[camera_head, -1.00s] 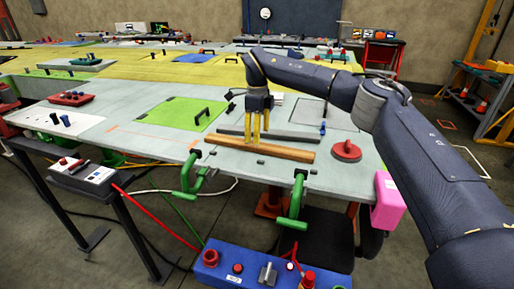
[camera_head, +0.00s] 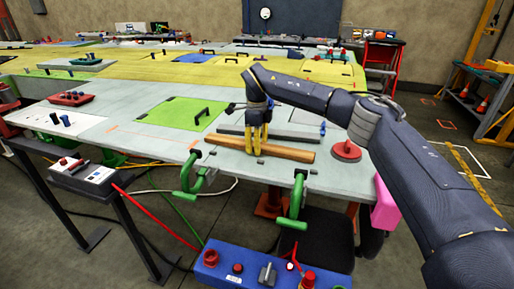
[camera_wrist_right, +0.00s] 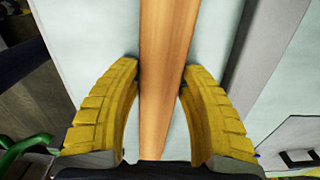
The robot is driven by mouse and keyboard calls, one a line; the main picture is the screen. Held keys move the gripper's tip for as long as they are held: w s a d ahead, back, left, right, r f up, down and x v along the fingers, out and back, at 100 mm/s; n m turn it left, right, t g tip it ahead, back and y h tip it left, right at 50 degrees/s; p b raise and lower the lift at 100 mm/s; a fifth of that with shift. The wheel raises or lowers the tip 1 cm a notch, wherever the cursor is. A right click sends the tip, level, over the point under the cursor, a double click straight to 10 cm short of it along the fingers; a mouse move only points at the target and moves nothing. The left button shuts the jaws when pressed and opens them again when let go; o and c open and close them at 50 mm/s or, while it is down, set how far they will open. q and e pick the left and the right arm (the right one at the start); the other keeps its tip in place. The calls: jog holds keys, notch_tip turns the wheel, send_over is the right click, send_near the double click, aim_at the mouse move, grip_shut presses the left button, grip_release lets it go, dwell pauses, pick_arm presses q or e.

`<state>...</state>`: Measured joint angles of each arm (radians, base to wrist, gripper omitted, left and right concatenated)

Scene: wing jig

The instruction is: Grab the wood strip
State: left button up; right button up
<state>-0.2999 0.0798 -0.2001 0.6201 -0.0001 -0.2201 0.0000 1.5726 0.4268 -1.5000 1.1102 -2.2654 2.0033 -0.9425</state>
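The wood strip (camera_head: 288,151) is a long light-brown bar lying on the grey jig table near its front edge. In the right wrist view the wood strip (camera_wrist_right: 167,50) runs between the two yellow fingers. My right gripper (camera_head: 258,152) is over the strip's middle, pointing down. Its fingers (camera_wrist_right: 160,75) are open, one on each side of the strip, with a small gap visible beside the strip. The fingers hide a little of the strip in the head view. My left gripper is not in view.
A dark grey bar (camera_head: 300,137) lies just behind the strip. A red round suction-cup-like piece (camera_head: 346,150) sits to the right. Green clamps (camera_head: 298,195) stand at the table's front edge. A green panel (camera_head: 180,112) lies to the left.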

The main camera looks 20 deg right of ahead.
jog(key=c, duration=0.8)
